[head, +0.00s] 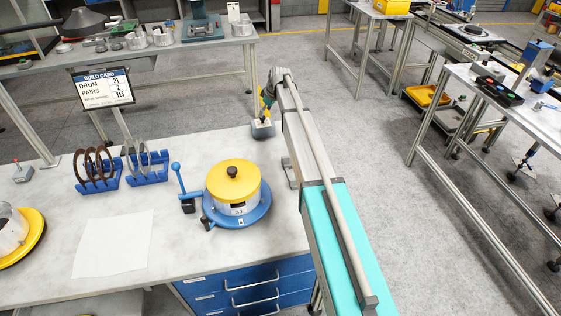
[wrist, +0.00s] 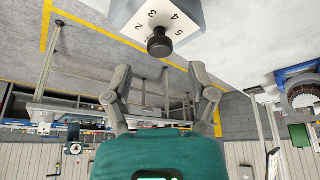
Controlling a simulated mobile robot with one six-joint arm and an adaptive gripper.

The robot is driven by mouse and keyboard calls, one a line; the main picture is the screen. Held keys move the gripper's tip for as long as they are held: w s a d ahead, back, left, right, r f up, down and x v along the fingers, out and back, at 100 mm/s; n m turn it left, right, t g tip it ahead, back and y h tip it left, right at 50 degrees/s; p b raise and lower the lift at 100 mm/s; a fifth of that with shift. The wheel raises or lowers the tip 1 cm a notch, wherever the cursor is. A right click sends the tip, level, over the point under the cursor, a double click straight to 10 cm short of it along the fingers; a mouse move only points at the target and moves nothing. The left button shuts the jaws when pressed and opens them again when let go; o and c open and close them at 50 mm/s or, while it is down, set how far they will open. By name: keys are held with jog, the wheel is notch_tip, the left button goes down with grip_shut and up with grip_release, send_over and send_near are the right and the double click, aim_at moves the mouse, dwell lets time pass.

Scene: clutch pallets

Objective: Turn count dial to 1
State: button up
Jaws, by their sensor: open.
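The count dial is a black round knob (wrist: 159,42) on the white face of a grey box (wrist: 190,18) at the top of the wrist view. Numbers 2 to 5 show around the knob; I cannot make out a 1 or where the knob points. In the head view the small grey box (head: 263,131) stands near the bench's back right corner. My gripper (wrist: 160,74) is open and empty, its fingers apart below the knob in the wrist view and not touching it. In the head view my gripper (head: 267,103) is over the box, partly hidden by my arm.
A blue-based drum with a yellow lid (head: 233,182) stands on the bench left of my arm. Blue racks (head: 97,185) with curved pieces, a blue-handled lever (head: 186,204) and a white sheet (head: 113,245) lie farther left. A build card (head: 103,88) stands behind.

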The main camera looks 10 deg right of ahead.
jog(key=shift+p+v, duration=4.7)
jog(key=shift+v, duration=0.7)
jog(key=s+a+f+m+b, duration=0.1)
jog(key=s+f+b, duration=0.3)
jog(key=s, duration=0.5)
jog(key=s+a+f+m+g+h+b, duration=0.1)
jog(key=s+f+m+b, duration=0.1)
jog(key=s, duration=0.7)
jog(key=s+a+f+m+g+h+b, duration=0.1)
jog(key=s+f+m+b, duration=0.1)
jog(key=s+f+b, duration=0.3)
jog(key=s+f, duration=0.2)
jog(key=s, duration=0.2)
jog(key=shift+a+m+b, duration=0.3)
jog(key=shift+b, duration=0.05)
jog(key=s+m+g+h, duration=0.1)
jog(key=s+m, duration=0.2)
jog(key=s, duration=1.2)
jog(key=shift+a, duration=0.2)
